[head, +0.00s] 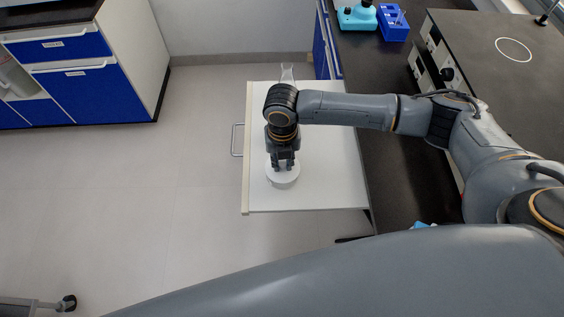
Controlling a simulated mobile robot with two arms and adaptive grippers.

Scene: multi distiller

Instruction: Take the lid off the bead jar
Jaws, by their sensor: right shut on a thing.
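A round white lid (283,177) shows in the head view, on or just above the open white drawer (335,185). The bead jar itself cannot be made out; any body under the lid is hidden from above. My right gripper (282,166) points down over the lid, with its fingers shut on it near the middle of its top. I cannot tell whether the lid sits on the jar or is raised. My left gripper is not in view.
A clear glass vessel (287,72) stands behind my right wrist. The drawer's handle (237,140) is on its left side. A dark bench (375,130) runs along the right, with a blue rack (393,24) at the back. Open floor (150,200) lies left.

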